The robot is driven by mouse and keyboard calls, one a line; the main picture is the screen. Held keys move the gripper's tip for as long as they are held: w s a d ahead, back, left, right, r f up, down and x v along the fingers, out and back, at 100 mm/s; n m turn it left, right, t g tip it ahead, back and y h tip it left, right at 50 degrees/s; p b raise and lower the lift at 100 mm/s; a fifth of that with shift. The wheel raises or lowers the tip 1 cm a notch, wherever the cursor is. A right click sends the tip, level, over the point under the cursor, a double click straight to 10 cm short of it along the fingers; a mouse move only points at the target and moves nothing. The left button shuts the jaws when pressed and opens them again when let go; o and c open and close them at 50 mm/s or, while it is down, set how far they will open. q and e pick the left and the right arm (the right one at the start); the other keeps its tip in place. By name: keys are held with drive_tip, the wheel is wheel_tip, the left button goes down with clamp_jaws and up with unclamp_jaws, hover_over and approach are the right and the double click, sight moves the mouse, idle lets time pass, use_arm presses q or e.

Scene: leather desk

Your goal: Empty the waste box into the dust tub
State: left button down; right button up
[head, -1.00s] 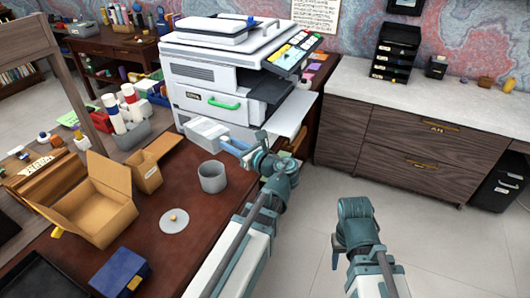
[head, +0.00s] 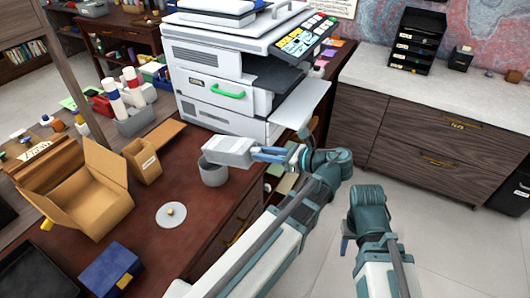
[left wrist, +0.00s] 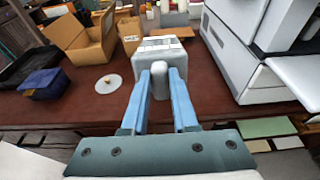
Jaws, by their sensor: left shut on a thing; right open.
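The waste box (head: 228,151) is a small pale grey box, held by my left gripper (head: 262,154), which is shut on it. In the left wrist view the box (left wrist: 168,62) sits at the tips of the blue fingers (left wrist: 161,85). The dust tub (head: 213,173) is a round grey tub on the desk. The box is above the tub's far right rim and hides part of its opening; I cannot tell whether they touch. A round lid (head: 171,214) with a small knob lies on the desk near the tub. My right gripper (head: 346,246) is open and empty, right of the desk over the floor.
An open cardboard carton (head: 92,201), a small brown box (head: 143,163) and a blue box (head: 112,272) stand on the desk's left side. The printer (head: 235,80) stands behind the tub. Bare desk lies around the lid.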

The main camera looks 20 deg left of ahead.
sight(259, 149)
use_arm(q)
drive_tip(key=shift+a+r+h+p, duration=0.55)
drive_tip(key=shift+r+p, duration=0.2)
drive_tip(key=shift+p, duration=0.85)
drive_tip(key=shift+a+r+h+p, duration=0.4)
drive_tip(key=shift+r+h+p, duration=0.25)
drive_tip(key=shift+p, duration=0.9)
drive_tip(key=shift+w+a+r+h+p, duration=0.1)
drive_tip(key=shift+a+r+h+p, duration=0.4)
drive_tip(key=shift+p, duration=0.95)
drive_tip(key=shift+f, duration=0.1)
drive_tip(key=shift+a+r+p, duration=0.2)
drive_tip(key=shift+r+p, duration=0.1)
drive_tip(key=shift+p, duration=0.25)
drive_tip(key=shift+w+a+r+h+p, duration=0.1)
drive_tip(key=shift+a+r+h+p, duration=0.3)
drive_tip(key=shift+p, duration=0.45)
drive_tip(key=shift+a+r+h+p, duration=0.2)
drive_tip(key=shift+a+h+p, duration=0.35)
drive_tip(key=shift+p, duration=0.3)
